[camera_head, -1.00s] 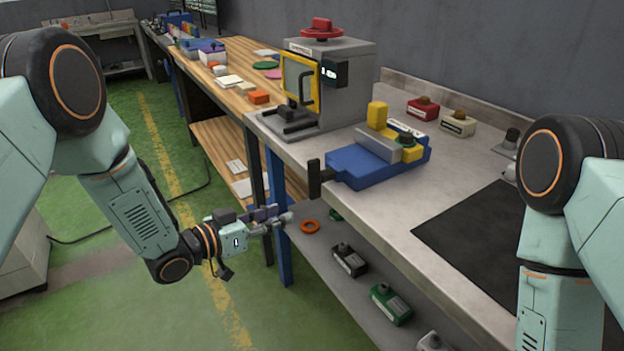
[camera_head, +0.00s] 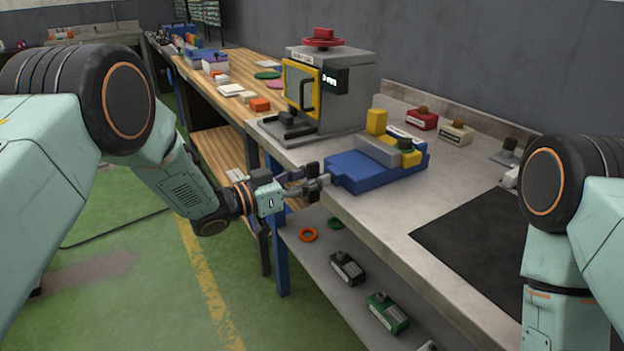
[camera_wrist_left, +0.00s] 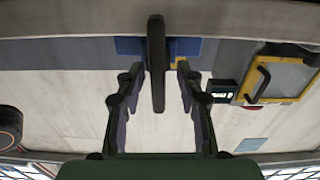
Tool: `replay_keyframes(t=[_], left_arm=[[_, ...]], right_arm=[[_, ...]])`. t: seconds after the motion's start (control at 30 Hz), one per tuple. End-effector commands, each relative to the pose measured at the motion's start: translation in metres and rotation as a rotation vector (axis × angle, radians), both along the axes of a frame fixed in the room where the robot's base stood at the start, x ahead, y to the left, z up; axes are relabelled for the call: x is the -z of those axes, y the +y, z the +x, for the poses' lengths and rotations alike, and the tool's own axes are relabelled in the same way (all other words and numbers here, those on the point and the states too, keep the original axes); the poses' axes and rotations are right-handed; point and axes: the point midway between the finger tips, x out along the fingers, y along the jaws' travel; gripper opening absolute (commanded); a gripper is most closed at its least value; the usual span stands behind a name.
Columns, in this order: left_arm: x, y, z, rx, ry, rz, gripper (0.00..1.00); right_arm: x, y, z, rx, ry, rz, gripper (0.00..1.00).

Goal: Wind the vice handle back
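The blue vice (camera_head: 365,173) sits at the front edge of the grey bench, with a grey jaw and yellow blocks on top. Its black bar handle (camera_wrist_left: 157,40) shows in the left wrist view, upright in the picture, with part of the blue vice (camera_wrist_left: 130,46) behind it. My left gripper (camera_head: 322,181) is at the handle end of the vice in the head view. In the left wrist view the gripper's fingers (camera_wrist_left: 159,74) are apart, one on each side of the handle, with a gap on both sides. My right arm shows at the right; its gripper is out of view.
A grey machine (camera_head: 345,95) with a yellow-framed door stands behind the vice. A black mat (camera_head: 480,240) lies on the bench to the right. Red (camera_head: 421,119) and cream (camera_head: 456,133) boxes stand at the back. A lower shelf (camera_head: 330,235) holds rings and small boxes.

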Motion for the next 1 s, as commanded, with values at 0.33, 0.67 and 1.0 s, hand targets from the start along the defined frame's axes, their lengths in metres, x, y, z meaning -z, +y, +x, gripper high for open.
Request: replay_keyframes(t=[0.33, 0.67, 1.0], left_arm=[[-0.0003, -0.0025, -0.0014, 0.0, 0.0, 0.0, 0.25], [-0.0011, -0.0025, -0.0011, 0.0, -0.002, -0.001, 0.0], [-0.0018, -0.0022, -0.0007, 0.0, 0.024, -0.019, 0.0]], right_arm=[[-0.0002, -0.0001, 0.0, 0.001, 0.0, 0.0, 0.4], [-0.0002, -0.0001, 0.0, 0.001, 0.0, 0.0, 0.4], [-0.0041, 0.0, 0.0, 0.001, 0.0, 0.0, 0.4]])
